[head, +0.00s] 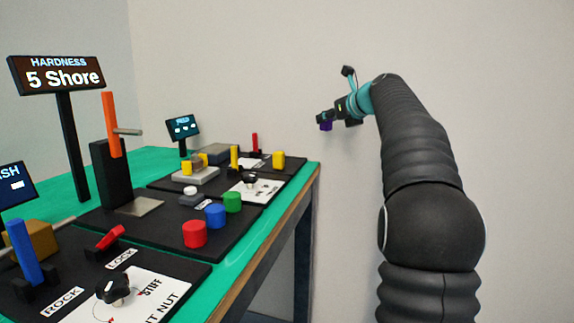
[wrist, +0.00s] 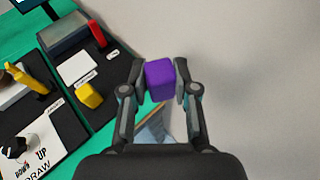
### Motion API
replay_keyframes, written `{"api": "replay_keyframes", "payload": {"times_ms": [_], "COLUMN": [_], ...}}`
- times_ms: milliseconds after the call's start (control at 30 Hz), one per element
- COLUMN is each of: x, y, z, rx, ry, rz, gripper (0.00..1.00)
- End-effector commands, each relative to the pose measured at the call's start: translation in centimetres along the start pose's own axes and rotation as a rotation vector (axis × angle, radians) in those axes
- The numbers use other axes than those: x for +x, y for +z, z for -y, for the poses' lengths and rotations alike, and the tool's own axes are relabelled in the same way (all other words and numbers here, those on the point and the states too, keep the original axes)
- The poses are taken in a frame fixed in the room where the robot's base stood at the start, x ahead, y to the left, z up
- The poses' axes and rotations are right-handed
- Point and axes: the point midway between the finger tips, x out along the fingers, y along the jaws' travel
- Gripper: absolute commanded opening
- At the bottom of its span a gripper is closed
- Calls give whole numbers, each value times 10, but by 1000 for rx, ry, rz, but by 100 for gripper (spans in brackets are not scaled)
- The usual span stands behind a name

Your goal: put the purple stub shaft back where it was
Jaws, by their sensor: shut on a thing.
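The purple stub shaft (wrist: 160,80) is held between the two fingers of my gripper (wrist: 161,86) in the wrist view. My gripper is shut on it, with a finger on either side. In the head view the purple stub shaft (head: 326,126) shows small at the tip of my gripper (head: 325,119), in the air to the right of the table, against the pale wall. It touches nothing but my gripper. The place it came from cannot be told from these frames.
The green table (head: 250,237) holds black panels with red (head: 194,234), blue (head: 215,216) and green (head: 231,202) cylinders. A yellow cylinder (head: 278,160) stands near the table's far right corner. Upright levers and a hardness sign (head: 57,75) rise at the left. Right of the table is open.

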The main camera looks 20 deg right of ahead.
Motion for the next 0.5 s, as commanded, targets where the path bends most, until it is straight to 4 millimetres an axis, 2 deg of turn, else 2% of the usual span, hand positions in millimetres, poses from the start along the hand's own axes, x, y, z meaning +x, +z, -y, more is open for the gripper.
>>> {"api": "replay_keyframes", "payload": {"times_ms": [67, 267, 367, 500], "x": [-8, -17, -11, 12], "y": [0, 10, 6, -2], "z": [9, -3, -11, -26], "rx": [-6, -32, -35, -37], "ry": [8, 62, 79, 83], "rz": [3, -1, -10, -13], "gripper": [0, 0, 0, 0]}}
